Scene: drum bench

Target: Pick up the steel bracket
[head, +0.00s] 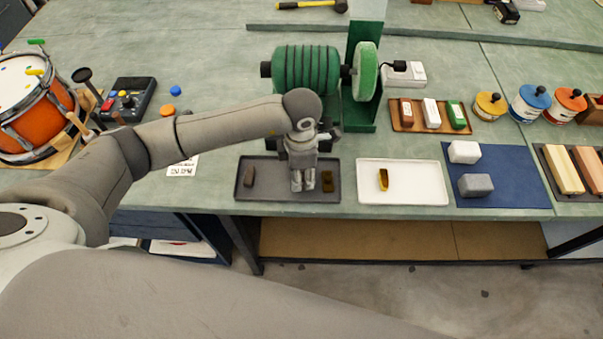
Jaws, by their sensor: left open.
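My left gripper (303,181) points down over the dark tray (270,195), its fingers open and low over the middle of the tray. A dull brown piece (249,176) lies at the tray's left end. A dark brass-brown piece (327,182) lies just right of the fingers. I cannot tell which piece, if either, is the steel bracket. The gripper hides the middle of the tray, so something between the fingers may be hidden. My right gripper is not in view.
A white tray (420,190) with a shiny gold piece (383,180) lies to the right. Beyond it is a blue mat (520,180) with two blocks. The green polishing machine (310,70) stands close behind the gripper. The bench's front edge is just below the trays.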

